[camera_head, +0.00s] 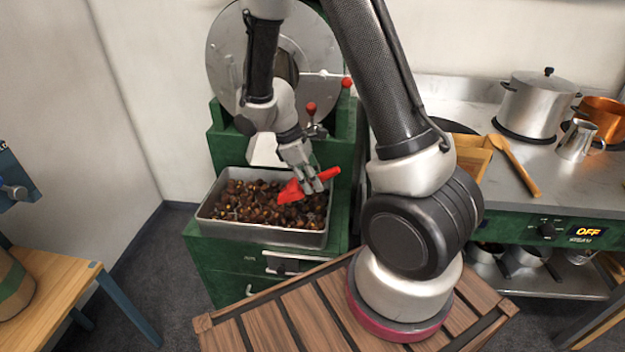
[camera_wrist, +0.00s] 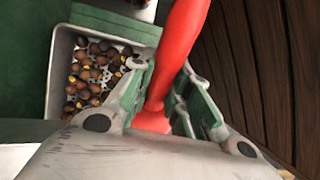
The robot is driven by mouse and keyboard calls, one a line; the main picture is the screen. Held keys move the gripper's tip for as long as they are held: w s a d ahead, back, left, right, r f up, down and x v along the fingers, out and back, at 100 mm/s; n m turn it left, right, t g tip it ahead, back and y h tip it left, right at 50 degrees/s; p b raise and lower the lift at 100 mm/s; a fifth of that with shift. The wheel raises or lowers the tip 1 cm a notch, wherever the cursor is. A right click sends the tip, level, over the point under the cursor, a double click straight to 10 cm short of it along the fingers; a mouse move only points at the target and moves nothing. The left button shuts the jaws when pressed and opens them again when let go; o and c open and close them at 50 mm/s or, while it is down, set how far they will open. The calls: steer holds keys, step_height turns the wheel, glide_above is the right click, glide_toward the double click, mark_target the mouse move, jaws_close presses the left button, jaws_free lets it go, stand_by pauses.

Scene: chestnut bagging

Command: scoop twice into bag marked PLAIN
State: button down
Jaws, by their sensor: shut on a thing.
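My gripper (camera_head: 303,174) is shut on the handle of a red scoop (camera_head: 290,191), just above a metal tray of chestnuts. The red handle also shows between the fingers in the wrist view (camera_wrist: 182,60). The scoop's head is low over the chestnuts (camera_head: 262,205); I cannot tell if it holds any or touches them. The metal tray (camera_head: 262,237) sits on the green roaster base. A brown bag with a green band (camera_head: 12,290) shows partly at the left edge on a wooden table; no mark on it is readable. In the wrist view, chestnuts (camera_wrist: 92,75) lie in the tray's corner.
The green roaster (camera_head: 225,262) with its round metal drum (camera_head: 225,60) stands behind the tray. A wooden table (camera_head: 50,290) is at the left. A steel counter at the right holds a pot (camera_head: 537,105), a jug (camera_head: 576,140) and a wooden spoon (camera_head: 515,165).

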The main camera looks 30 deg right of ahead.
steer(key=shift+f, duration=0.7)
steer(key=shift+y, duration=0.3)
steer(key=a+f, duration=0.1)
steer(key=f, duration=0.2)
steer(key=w+a+f, duration=0.1)
steer(key=f, duration=0.2)
steer(key=w+f, duration=0.1)
steer(key=f, duration=0.3)
steer(key=shift+a, duration=0.4)
steer(key=w+a, duration=0.2)
steer(key=a, duration=0.1)
steer(key=w+a+f+t+y, duration=0.1)
steer(key=w+a, duration=0.1)
steer(key=a, duration=0.1)
steer(key=w+a+f+t+y, duration=0.1)
steer(key=w+a, duration=0.2)
steer(key=shift+a+f, duration=0.25)
steer(key=shift+a, duration=0.05)
steer(key=shift+w+a+r+t+y, duration=0.15)
steer(key=shift+r+t+y, duration=0.6)
steer(key=shift+y, duration=0.35)
step_height(320, 180, up, 6)
steer(key=s+d+y, duration=0.1)
steer(key=d, duration=0.1)
steer(key=shift+s+f+t, duration=0.15)
steer(key=shift+s+t, duration=0.15)
steer(key=shift+t, duration=0.05)
